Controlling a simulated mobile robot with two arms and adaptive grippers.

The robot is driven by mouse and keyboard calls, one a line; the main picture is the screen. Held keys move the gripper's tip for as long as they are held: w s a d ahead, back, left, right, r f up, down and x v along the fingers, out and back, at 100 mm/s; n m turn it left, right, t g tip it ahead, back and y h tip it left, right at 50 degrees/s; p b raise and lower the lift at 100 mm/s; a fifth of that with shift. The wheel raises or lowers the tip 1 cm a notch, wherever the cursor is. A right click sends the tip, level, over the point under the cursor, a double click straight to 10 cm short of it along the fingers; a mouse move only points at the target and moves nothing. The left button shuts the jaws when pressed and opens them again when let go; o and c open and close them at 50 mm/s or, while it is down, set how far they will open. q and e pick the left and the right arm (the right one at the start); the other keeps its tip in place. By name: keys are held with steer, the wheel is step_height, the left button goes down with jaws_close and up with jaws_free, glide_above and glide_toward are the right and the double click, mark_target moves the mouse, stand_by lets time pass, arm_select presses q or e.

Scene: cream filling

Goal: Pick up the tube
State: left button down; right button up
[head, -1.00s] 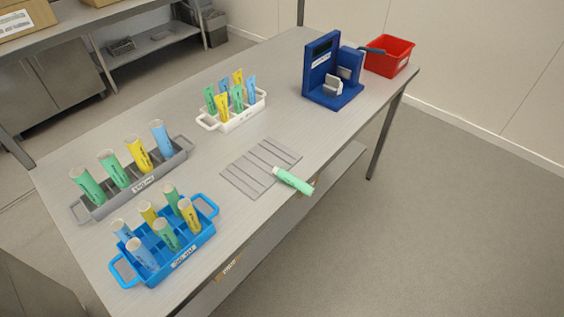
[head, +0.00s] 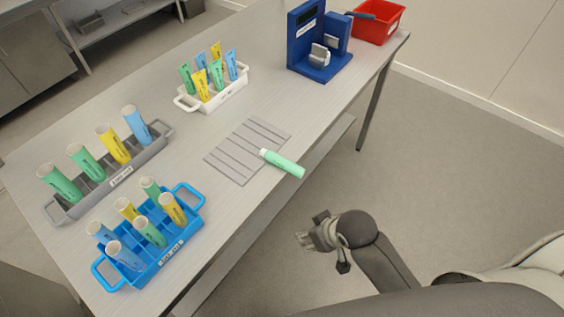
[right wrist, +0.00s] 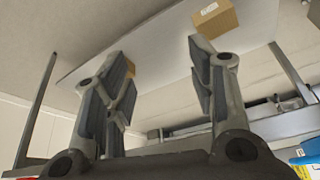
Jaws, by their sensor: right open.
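A green tube (head: 282,163) with a white cap lies on its side on the table, its capped end on the grey ribbed mat (head: 236,176) and its other end at the table's front edge. My right gripper (head: 318,239) is beyond that edge, to the lower right of the tube and apart from it. In the right wrist view, its two fingers (right wrist: 160,85) are spread with nothing between them. My left gripper is not in view. Other green, yellow and blue tubes stand in a grey rack (head: 163,137), a blue rack (head: 188,222) and a white rack (head: 234,98).
A blue device (head: 303,62) and a red bin (head: 379,24) stand at the table's far right end. The table (head: 262,106) is bare between the mat and the device. Open floor lies right of the table.

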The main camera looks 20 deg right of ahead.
steer(key=w+a+r+n+y, duration=0.1)
steer(key=w+a+r+n, duration=0.25)
steer(key=r, duration=0.25)
steer(key=w+a+r+n+y, duration=0.1)
steer(key=w+a+r+n, duration=0.1)
steer(key=w+r, duration=0.35)
steer(key=h, duration=0.1)
glide_toward(298, 169)
steer(key=x, duration=0.4)
steer(key=shift+w+f, duration=0.2)
steer(key=shift+w, duration=0.15)
steer(key=shift+s+p+x, duration=0.2)
steer(key=shift+p+x, duration=0.4)
steer(key=shift+x, duration=2.15)
steer(key=shift+f, duration=0.1)
steer(key=shift+c, duration=0.3)
steer(key=c, duration=0.7)
